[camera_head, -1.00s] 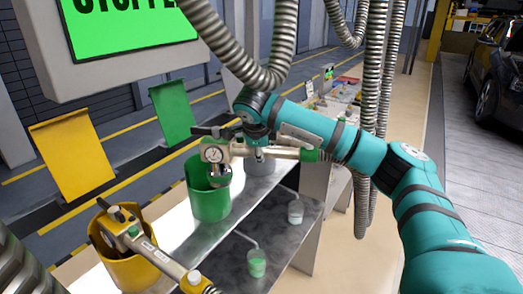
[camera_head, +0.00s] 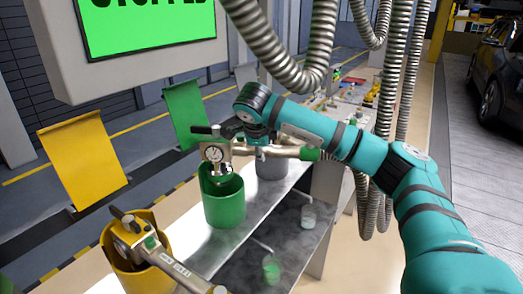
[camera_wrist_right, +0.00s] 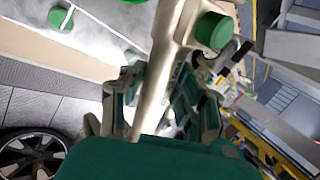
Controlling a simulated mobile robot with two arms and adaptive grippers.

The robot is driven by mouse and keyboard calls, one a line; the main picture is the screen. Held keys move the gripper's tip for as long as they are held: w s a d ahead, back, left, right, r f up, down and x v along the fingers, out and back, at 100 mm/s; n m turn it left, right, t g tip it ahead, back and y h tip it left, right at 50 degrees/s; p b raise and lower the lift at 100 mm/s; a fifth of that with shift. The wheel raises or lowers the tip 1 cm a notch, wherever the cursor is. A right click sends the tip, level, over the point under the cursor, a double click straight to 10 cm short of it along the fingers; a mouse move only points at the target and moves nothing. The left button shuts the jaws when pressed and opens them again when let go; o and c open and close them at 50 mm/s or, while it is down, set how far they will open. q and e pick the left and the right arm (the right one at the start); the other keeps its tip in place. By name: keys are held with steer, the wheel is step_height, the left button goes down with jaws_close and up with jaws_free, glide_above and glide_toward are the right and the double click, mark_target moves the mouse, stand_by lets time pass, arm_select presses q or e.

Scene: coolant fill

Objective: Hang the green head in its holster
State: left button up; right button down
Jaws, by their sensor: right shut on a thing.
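The green head (camera_head: 284,151) is a tan metal filling head with a round gauge, a black lever and a green collar. My right gripper (camera_head: 256,138) is shut on its body. The gauge end and down-pointing nozzle are over the mouth of the green holster (camera_head: 225,210), a green cup on the bench. I cannot tell whether the nozzle tip is inside the cup or just above it. The right wrist view shows the head's tan body (camera_wrist_right: 158,75) between the fingers, with a green cap beside it. My left gripper is not in view.
A yellow head (camera_head: 165,262) rests in a yellow holster (camera_head: 118,262) at front left. A grey holster (camera_head: 271,168) stands behind the green one. Corrugated hoses hang from above, near my arm. Small cups with green and pale contents stand on the lower shelf.

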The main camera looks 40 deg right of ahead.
steer(key=shift+s+d+f+b, duration=0.15)
steer(key=shift+f+b, duration=0.2)
steer(key=shift+f, duration=0.55)
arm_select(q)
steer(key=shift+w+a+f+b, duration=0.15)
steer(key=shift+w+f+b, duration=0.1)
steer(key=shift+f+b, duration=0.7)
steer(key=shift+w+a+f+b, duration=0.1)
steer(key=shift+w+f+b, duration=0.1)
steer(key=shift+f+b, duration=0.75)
arm_select(e)
steer(key=shift+f, duration=1.95)
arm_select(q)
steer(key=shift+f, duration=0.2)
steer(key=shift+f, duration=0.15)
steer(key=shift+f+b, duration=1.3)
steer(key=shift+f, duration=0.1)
arm_select(e)
steer(key=shift+f, duration=1.95)
